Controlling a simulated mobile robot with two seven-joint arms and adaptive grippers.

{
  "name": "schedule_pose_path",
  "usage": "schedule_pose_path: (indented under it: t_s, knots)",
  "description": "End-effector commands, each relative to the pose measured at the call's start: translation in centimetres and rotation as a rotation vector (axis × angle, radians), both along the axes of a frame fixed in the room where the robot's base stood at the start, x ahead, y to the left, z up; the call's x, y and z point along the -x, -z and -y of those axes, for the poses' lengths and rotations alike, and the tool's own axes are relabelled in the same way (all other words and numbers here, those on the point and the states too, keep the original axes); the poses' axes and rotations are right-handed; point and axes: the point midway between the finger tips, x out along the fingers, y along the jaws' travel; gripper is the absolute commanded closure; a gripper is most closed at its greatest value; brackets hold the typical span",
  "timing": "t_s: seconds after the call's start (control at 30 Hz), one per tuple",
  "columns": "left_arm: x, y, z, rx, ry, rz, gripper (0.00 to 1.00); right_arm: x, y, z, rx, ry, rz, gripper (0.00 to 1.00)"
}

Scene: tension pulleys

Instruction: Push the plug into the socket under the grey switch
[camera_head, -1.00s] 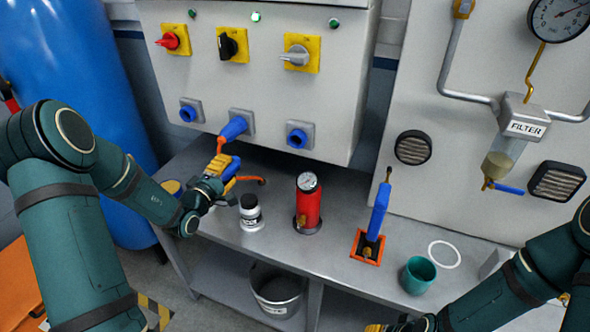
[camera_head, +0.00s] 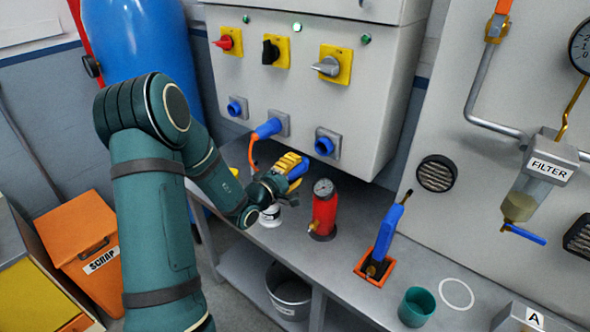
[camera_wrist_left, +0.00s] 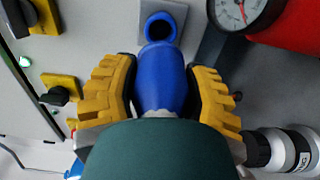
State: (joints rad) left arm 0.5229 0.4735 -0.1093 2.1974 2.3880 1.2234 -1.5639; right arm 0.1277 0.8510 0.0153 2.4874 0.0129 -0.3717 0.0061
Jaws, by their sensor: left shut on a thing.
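The grey switch (camera_head: 328,66) sits on a yellow plate at the right of the cabinet's row. Below it is a blue socket (camera_head: 326,144) on a grey square plate, with its round opening uncovered. My left gripper (camera_head: 290,166) has yellow fingers and is shut on a blue plug (camera_head: 299,170), just left of and below that socket. In the left wrist view the plug (camera_wrist_left: 163,82) lies between both fingers, pointing toward a blue socket (camera_wrist_left: 160,27). The size of the gap is hard to judge. My right gripper is not in view.
Another blue plug (camera_head: 267,129) with an orange cable is in the middle socket. The left socket (camera_head: 236,107) is empty.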

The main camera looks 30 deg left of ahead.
Motion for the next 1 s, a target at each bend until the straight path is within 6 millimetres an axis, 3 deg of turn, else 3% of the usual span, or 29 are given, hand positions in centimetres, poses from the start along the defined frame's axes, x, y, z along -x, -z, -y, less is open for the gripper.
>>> schedule_pose_path:
  t_s: [0.63, 1.0]
  knots:
    - [-5.1, -0.1, 0.5, 0.0, 0.001, 0.002, 0.95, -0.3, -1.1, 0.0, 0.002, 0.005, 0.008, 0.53]
    - [-6.8, 0.0, 0.6, -0.001, 0.0, 0.002, 0.95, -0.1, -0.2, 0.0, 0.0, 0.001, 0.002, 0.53]
